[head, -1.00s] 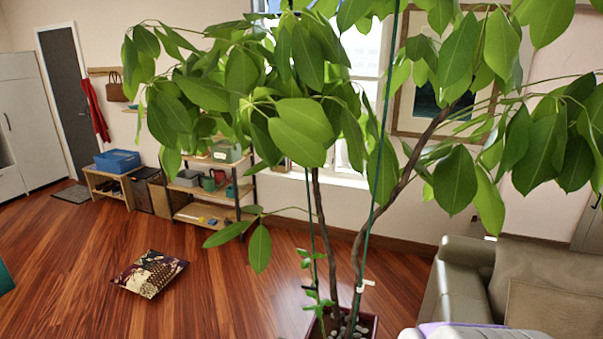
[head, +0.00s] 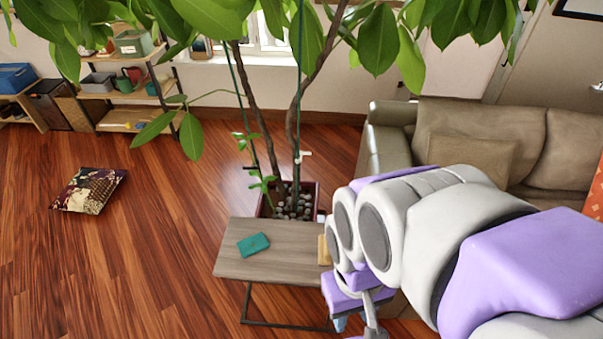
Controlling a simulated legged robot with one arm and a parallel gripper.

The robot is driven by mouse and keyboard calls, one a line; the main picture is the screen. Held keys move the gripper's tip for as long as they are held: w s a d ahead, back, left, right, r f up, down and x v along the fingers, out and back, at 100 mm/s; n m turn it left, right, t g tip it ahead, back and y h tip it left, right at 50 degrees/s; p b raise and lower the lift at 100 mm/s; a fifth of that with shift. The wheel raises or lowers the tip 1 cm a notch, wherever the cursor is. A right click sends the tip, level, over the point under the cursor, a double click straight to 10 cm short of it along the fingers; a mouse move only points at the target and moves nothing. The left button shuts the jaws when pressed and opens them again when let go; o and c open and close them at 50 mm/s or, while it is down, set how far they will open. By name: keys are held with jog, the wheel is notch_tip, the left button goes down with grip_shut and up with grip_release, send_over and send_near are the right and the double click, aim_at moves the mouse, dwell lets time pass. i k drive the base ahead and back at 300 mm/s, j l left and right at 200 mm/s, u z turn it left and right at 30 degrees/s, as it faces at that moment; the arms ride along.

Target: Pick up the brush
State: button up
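I cannot make out a brush for certain. A small grey-brown table (head: 290,268) stands in front of the potted plant. A flat teal item (head: 253,244) lies on its top. A tan item (head: 324,250) stands or lies at the table's right end, partly hidden by my arm, and I cannot tell what it is. My gripper (head: 356,322) hangs beside the table's right end, low in the picture. Its fingers are mostly hidden or cut off, so its opening is unclear. A small light-blue patch shows by it.
A potted plant (head: 291,205) stands behind the table, its leaves spreading overhead. A grey-brown sofa (head: 480,118) is at the back right. A patterned cushion (head: 90,190) lies on the wooden floor. Shelves (head: 120,92) line the back left.

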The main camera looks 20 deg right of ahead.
aim_at(325, 258)
jog(key=z, duration=1.7)
jog(key=u, duration=1.35)
jog(key=l+u, duration=0.35)
jog(key=l, duration=1)
